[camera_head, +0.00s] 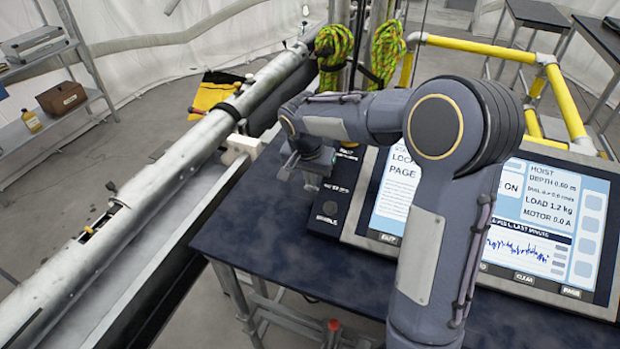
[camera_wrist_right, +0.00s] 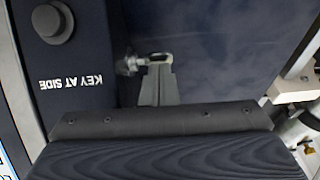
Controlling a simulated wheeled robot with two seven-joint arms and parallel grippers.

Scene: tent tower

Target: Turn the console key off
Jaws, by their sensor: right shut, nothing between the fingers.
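The console box (camera_head: 331,208) stands on the dark table, beside the screens. In the right wrist view, its dark face (camera_wrist_right: 80,75) carries a round black knob and the words KEY AT SIDE. A small metallic key (camera_wrist_right: 130,65) sticks out sideways from the console's side, its loop-like end at the fingertips. My right gripper (camera_head: 308,178) is beside the console's left side, pointing down. In the wrist view its fingers (camera_wrist_right: 158,80) are shut with nothing between them, right at the key's end; I cannot tell whether they touch it. In the head view the gripper hides the key.
The dark table top (camera_head: 245,225) is clear left of the console. A screen (camera_head: 545,220) shows hoist depth and load, partly behind my right arm. A long metal tube (camera_head: 180,160) lies along the table's left. A yellow railing (camera_head: 565,100) stands behind.

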